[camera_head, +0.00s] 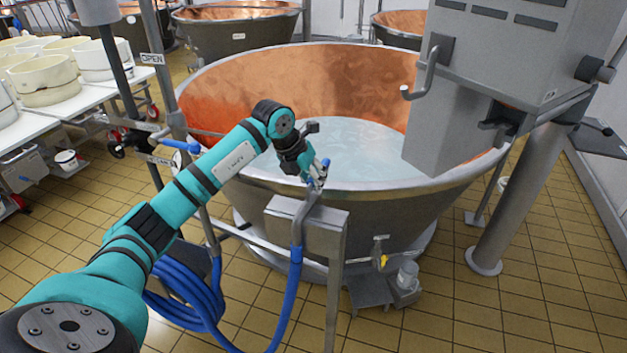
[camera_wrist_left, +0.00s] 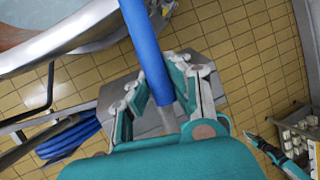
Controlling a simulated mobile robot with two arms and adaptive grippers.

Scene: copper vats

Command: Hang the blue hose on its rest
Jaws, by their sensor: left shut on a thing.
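My left gripper (camera_head: 317,177) is closed around the blue hose (camera_head: 296,262) near the front rim of the vat. In the left wrist view my left gripper (camera_wrist_left: 163,78) has the blue hose (camera_wrist_left: 143,35) between its fingers, with a grey metal end (camera_wrist_left: 168,120) towards the palm. In the head view a bent grey metal pipe (camera_head: 303,212) leads down from the gripper to the hose. The hose hangs from there to the floor and joins a coil (camera_head: 188,292) at left. A steel stand (camera_head: 335,225) is directly behind the pipe; I cannot tell whether they touch, or which part is the rest.
The copper-lined vat (camera_head: 440,190) holds pale liquid behind the gripper. A grey machine housing (camera_head: 480,80) overhangs its right side. A pipe post with blue handles (camera_head: 181,146) stands at left. Tables with cream moulds (camera_head: 45,80) are farther left. Tiled floor is open at right front.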

